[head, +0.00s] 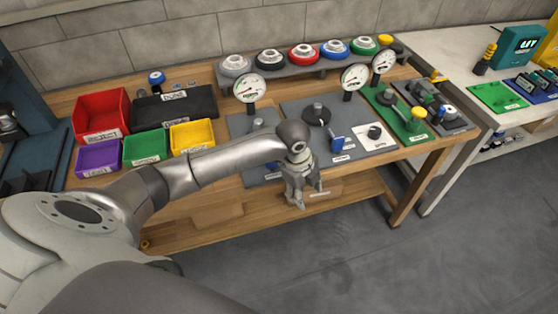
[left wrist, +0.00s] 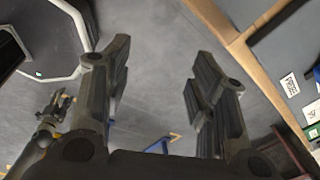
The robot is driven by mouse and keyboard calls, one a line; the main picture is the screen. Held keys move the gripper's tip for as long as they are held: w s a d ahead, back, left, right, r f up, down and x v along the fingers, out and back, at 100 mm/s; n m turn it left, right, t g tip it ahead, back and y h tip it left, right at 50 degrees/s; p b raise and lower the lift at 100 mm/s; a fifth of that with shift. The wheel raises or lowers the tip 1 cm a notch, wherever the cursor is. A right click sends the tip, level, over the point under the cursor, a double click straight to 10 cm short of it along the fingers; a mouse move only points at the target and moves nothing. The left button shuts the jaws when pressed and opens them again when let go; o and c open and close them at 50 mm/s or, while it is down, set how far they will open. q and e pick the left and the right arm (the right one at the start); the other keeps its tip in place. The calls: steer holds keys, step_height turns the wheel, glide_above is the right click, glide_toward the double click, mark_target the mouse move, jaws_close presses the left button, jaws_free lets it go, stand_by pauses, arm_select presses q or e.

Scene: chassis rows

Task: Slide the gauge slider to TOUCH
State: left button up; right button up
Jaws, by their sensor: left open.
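My left gripper (head: 304,195) is open and empty, fingers pointing down, just off the front edge of the workbench (head: 230,205). In the left wrist view its two fingers (left wrist: 160,65) are wide apart with grey floor behind them. Dial gauges stand on the bench: a left one (head: 248,88), a middle one (head: 354,77) and a right one (head: 384,62). I cannot tell which part is the gauge slider, and no TOUCH label is readable. My forearm and wrist hide part of the grey panels below the left gauge.
A grey panel (head: 299,105) carries a black knob (head: 317,114) and a blue handle (head: 337,143). A green panel (head: 389,109) lies to its right. Red (head: 100,109), purple (head: 97,157), green (head: 146,146) and yellow (head: 193,136) bins stand left. Open floor lies in front.

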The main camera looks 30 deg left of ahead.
arm_select(q)
steer(key=w+a+r+m, duration=0.1)
steer(key=a+r, duration=0.1)
steer(key=w+a+r+m, duration=0.1)
steer(key=a+r, duration=0.1)
steer(key=a, duration=0.1)
steer(key=w+a+r+m+y, duration=0.1)
steer(key=a+r, duration=0.1)
steer(key=r, duration=0.1)
steer(key=shift+a+g, duration=0.25)
steer(key=shift+g, duration=0.15)
steer(key=a+r+m, duration=0.1)
steer(key=a+r, duration=0.1)
steer(key=r, duration=0.1)
steer(key=a+r+m, duration=0.1)
steer(key=a+r, duration=0.2)
steer(key=shift+a+r+m+g+y+b, duration=0.15)
steer(key=shift+a+m+g+y+b, duration=0.15)
steer(key=shift+m+g, duration=0.1)
step_height(320, 180, down, 11)
steer(key=shift+d+r+p, duration=0.1)
steer(key=shift+r+p, duration=0.05)
steer(key=shift+p, duration=0.3)
steer(key=shift+c, duration=0.4)
